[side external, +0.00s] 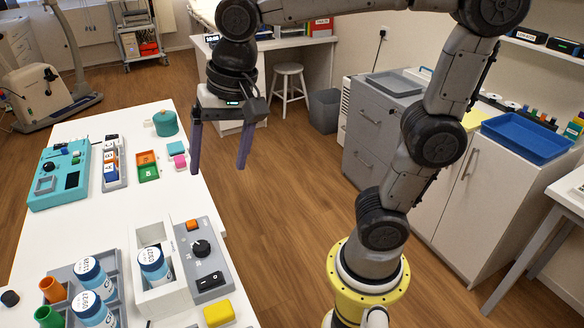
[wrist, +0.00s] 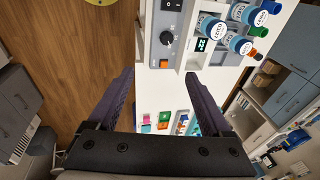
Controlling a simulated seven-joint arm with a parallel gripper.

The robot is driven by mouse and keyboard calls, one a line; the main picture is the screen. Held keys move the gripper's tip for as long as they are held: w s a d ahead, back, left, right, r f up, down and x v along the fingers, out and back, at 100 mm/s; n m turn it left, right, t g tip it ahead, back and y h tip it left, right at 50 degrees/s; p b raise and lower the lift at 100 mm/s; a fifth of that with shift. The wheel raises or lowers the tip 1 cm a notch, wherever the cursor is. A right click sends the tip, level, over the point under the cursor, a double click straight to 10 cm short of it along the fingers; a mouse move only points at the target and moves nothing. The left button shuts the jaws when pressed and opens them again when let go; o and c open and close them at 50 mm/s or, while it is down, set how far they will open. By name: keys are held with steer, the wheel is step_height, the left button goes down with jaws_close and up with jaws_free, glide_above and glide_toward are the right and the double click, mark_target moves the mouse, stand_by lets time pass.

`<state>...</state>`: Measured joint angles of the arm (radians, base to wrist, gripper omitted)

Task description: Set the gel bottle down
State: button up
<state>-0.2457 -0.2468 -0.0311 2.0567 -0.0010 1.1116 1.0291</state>
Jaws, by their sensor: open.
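My gripper (side external: 218,168) is open and empty, raised above the table's right edge. Its two purple fingers also show wide apart in the wrist view (wrist: 160,74), with nothing between them. My gripper is well apart from all the bottles.
The grey panel (side external: 206,254) has a black knob and a switch; a yellow block (side external: 218,313) lies in front. A turquoise device (side external: 58,175), small coloured bins (side external: 148,172) and a teal round container (side external: 166,123) stand farther back. The middle of the white table (side external: 130,212) is clear.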

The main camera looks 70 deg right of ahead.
steer(key=s+d+f+n+t, duration=0.2)
steer(key=s+d+f+n, duration=0.2)
steer(key=s+n, duration=0.5)
steer(key=s+d, duration=0.1)
steer(key=d, duration=0.1)
steer(key=shift+s+d+f+t+h, duration=0.2)
steer(key=shift+d+f+t+h, duration=0.1)
steer(key=shift+d+f+t, duration=0.1)
stand_by(1.4)
